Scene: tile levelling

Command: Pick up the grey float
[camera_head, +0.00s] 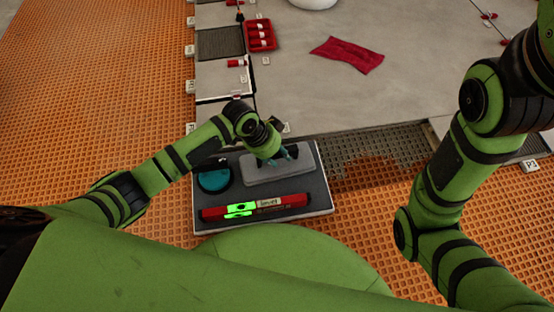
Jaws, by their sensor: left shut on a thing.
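The grey float (257,171) is a long, flat grey block at the back right of a dark tray (324,203) in front of me. My left gripper (280,161) comes down over it from above and is shut on its teal handle, which is mostly hidden by the fingers. I cannot tell whether the float touches the tray floor. My right arm stands at the right side of the picture, and its gripper is outside the view.
The tray also holds a red spirit level (290,200) along its front and a round teal item (213,180) at its left. Beyond lie a red box (261,36) of small parts, a red cloth (347,54) and large grey tiles. Orange waffle-patterned floor surrounds the tray.

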